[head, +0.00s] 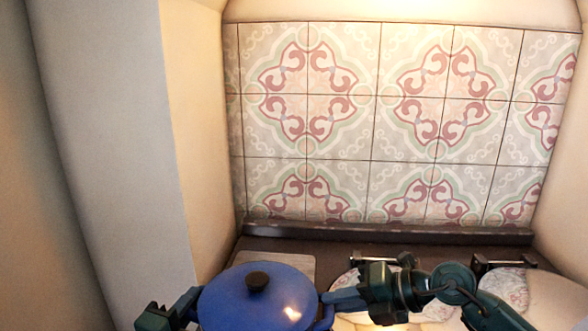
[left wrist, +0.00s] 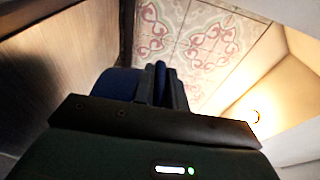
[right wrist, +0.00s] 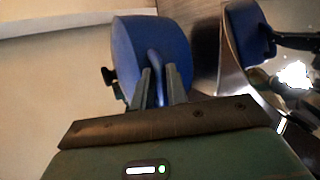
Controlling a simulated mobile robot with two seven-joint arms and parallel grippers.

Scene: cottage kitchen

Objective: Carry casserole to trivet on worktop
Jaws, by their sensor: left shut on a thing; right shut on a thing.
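The blue casserole (head: 235,297), with its lid on and a black knob on top, is at the bottom of the head view between my grippers. My left gripper (head: 188,303) is shut on its left handle; in the left wrist view the casserole (left wrist: 117,84) is dark behind the fingers (left wrist: 160,85). My right gripper (head: 335,299) is shut on its right handle. The right wrist view shows the casserole (right wrist: 135,50) and the blue handle between the fingers (right wrist: 158,88). The casserole's underside is hidden in the head view. I cannot make out a trivet.
A cooker with shiny round lids (head: 512,284) lies at the right, behind and below my right arm. A pale flat slab (head: 288,267) lies behind the casserole. A tiled wall (head: 400,130) closes the back; a pale wall (head: 190,130) stands close on the left.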

